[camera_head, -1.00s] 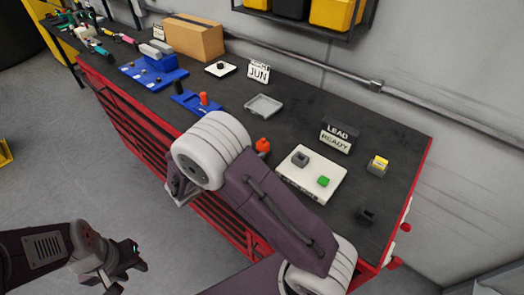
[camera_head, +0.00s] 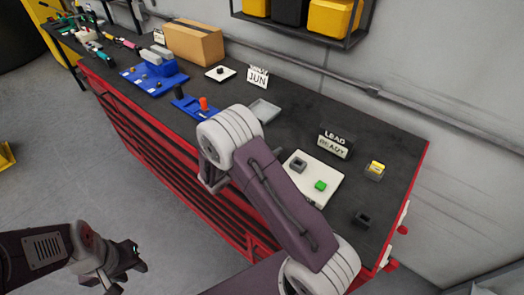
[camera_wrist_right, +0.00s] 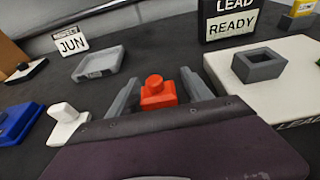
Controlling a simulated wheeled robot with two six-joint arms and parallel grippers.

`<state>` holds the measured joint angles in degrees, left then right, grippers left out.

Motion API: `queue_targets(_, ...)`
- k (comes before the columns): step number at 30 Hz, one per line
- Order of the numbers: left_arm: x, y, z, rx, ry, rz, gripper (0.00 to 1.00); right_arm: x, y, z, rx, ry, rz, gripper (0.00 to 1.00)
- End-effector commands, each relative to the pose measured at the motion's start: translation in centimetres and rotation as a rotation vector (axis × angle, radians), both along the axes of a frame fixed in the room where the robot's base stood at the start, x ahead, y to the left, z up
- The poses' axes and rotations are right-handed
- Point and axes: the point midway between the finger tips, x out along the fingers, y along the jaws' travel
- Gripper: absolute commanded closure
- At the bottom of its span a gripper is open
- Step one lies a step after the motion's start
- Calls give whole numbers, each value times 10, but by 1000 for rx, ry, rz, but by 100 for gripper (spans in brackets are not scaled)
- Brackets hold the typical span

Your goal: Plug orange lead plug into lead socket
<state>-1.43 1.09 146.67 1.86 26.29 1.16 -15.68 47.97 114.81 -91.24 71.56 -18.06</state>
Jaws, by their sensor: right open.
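The orange lead plug (camera_wrist_right: 157,98) stands on the dark bench top in the right wrist view. My right gripper (camera_wrist_right: 160,78) is open, with one finger on each side of the plug; I cannot tell whether they touch it. In the head view my right arm hides the plug. The lead socket (camera_head: 299,165) is a grey, square, hollow block on a white board (camera_head: 330,169); it also shows in the right wrist view (camera_wrist_right: 259,64), right of the gripper and empty. My left gripper (camera_head: 122,268) is low at the left, away from the bench; its jaw gap is unclear.
A LEAD READY sign (camera_head: 336,141) stands behind the white board, which also bears a green button (camera_head: 320,185). A grey tray (camera_head: 263,111) and JUN sign (camera_head: 257,77) stand further back. A dark holder (camera_head: 362,218) and a yellow-topped block (camera_head: 375,170) lie right.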

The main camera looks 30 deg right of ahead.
Motion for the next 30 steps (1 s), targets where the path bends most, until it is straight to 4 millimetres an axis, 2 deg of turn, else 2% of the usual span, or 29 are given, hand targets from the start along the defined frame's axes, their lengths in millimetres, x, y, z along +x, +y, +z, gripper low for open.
queue_targets(1, 0, 0, 0, 0, 0, 0, 64, 0, 0, 0, 0, 0, 0, 42)
queue_targets(2, 0, 0, 0, 0, 0, 0, 64, 0, 0, 0, 0, 0, 0, 47)
queue_targets(6, 0, 0, 0, 0, 0, 0, 64, 0, 0, 0, 0, 0, 0, 86)
queue_targets(8, 0, 0, 0, 0, 0, 0, 64, 0, 0, 0, 0, 0, 0, 100)
queue_targets(16, 0, 0, 0, 0, 0, 0, 64, 0, 1, 2, 0, -1, 0, 100)
queue_targets(20, 0, 0, 0, 0, 0, 0, 64, 1, 1, 12, 1, -4, 0, 100)
queue_targets(23, 0, 0, -1, 0, 0, 0, 64, 1, 1, 32, 1, -7, 0, 100)
queue_targets(25, 0, 0, -1, 0, 0, 0, 64, 1, 1, 53, 2, -10, -1, 100)
queue_targets(30, 0, 0, 1, 0, 0, 0, 64, 0, 0, 127, 3, -15, -1, 100)
